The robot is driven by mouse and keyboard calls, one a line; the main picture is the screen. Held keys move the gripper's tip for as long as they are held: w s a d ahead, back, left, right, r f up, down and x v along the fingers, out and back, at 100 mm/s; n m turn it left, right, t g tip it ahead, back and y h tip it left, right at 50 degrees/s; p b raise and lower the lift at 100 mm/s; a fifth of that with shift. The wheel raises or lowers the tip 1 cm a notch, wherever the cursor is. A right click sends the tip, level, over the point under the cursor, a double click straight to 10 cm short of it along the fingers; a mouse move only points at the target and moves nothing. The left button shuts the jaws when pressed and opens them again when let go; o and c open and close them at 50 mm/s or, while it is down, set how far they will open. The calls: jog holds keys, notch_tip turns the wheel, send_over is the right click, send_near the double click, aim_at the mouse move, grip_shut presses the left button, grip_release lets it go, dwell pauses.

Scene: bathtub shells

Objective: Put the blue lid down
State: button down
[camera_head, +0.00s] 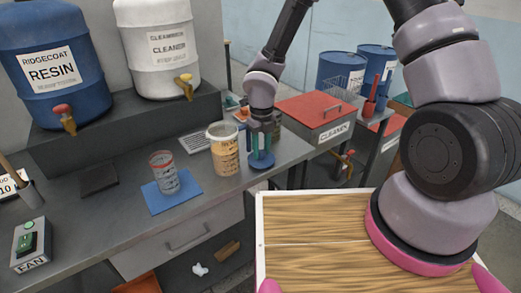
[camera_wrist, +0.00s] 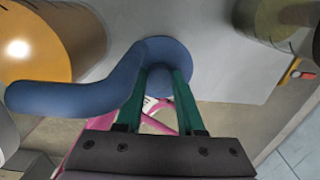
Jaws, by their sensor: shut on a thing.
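The blue lid (camera_head: 262,161) is below my gripper (camera_head: 261,150), near the counter's right front edge. My gripper points down and is shut on the lid, its green fingers at the lid's upper part. In the wrist view, the blue lid (camera_wrist: 75,88) shows as a long curved blue shape joined to a rounder part between the fingertips of my gripper (camera_wrist: 162,78). I cannot tell whether the lid touches the counter (camera_head: 110,220). The fingers hide part of the lid.
A yellow labelled container (camera_head: 225,155) stands just left of the lid. A clear cup (camera_head: 163,172) with red markings stands on a blue mat (camera_head: 168,203). Resin (camera_head: 45,65) and cleaner (camera_head: 160,45) drums stand behind. A red-lidded cleaner bin (camera_head: 318,115) is to the right.

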jog(key=shift+f, duration=0.1)
jog(key=c, duration=0.5)
grip_release()
